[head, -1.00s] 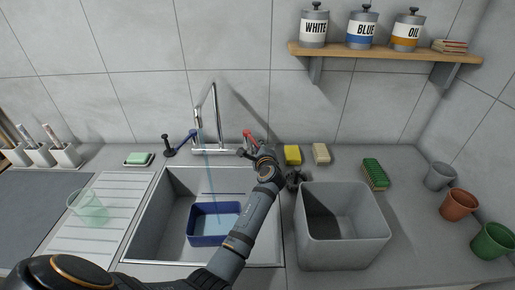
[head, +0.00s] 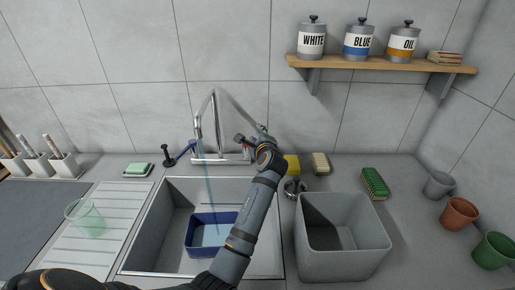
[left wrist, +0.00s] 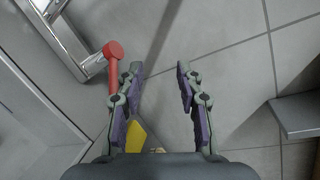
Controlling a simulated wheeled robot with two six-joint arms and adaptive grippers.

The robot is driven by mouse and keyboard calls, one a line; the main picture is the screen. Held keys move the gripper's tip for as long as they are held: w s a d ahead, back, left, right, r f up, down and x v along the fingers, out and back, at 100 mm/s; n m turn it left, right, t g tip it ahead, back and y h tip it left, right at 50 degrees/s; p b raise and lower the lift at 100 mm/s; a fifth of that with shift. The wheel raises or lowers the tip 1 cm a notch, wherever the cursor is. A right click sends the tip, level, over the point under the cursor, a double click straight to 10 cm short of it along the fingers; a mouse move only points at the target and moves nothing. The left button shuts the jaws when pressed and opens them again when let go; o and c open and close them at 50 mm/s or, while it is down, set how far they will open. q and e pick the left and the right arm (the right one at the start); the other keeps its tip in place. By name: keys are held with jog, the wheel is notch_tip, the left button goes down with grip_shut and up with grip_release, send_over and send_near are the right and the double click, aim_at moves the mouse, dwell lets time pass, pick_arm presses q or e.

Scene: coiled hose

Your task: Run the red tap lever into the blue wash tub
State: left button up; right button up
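The tap (head: 214,112) stands behind the sink with a thin stream of water falling from its spout. The blue wash tub (head: 212,248) sits in the basin under the stream, with pale water inside. The red tap lever (left wrist: 113,58) shows in the left wrist view, just left of the left finger and outside the gap. In the head view my arm mostly hides the lever. My left gripper (head: 250,139) is beside the tap's right side; the left wrist view shows it (left wrist: 160,68) open, nothing between the fingers. A blue lever (head: 183,149) is left of the tap. My right gripper is out of view.
A grey bin (head: 342,262) stands right of the sink (head: 160,266). A yellow sponge (head: 293,164), green brush (head: 374,183) and several cups are behind and right. A shelf (head: 385,65) with canisters hangs above. A green glass (head: 85,220) is on the drainer.

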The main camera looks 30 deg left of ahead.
pick_arm(q)
jog(key=shift+w+a+r, duration=0.1)
jog(key=shift+w+r, duration=0.05)
jog(key=shift+r, duration=0.1)
jog(key=shift+c, duration=0.9)
jog(key=w+n+g+h+p, duration=0.1)
jog(key=w+n, duration=0.1)
jog(key=w+n+g+h+p, duration=0.1)
jog(key=n+g+h, duration=0.1)
jog(key=w+f+n+g+h+p, duration=0.1)
jog(key=w+n, duration=0.1)
jog(key=shift+w+a+g+h, duration=0.3)
jog(key=shift+w+g+h, duration=0.05)
jog(key=shift+g+h, duration=0.05)
grip_shut()
notch_tip(320, 180, up, 5)
jog(key=s+d+n+g+h+p, duration=0.2)
jog(key=s+n+g+h, duration=0.15)
jog(key=n+h, duration=0.25)
notch_tip(320, 180, down, 11)
jog(key=p, duration=0.2)
jog(key=shift+w+g+p, duration=0.3)
jog(key=shift+w+g, duration=0.05)
jog(key=shift+w, duration=0.05)
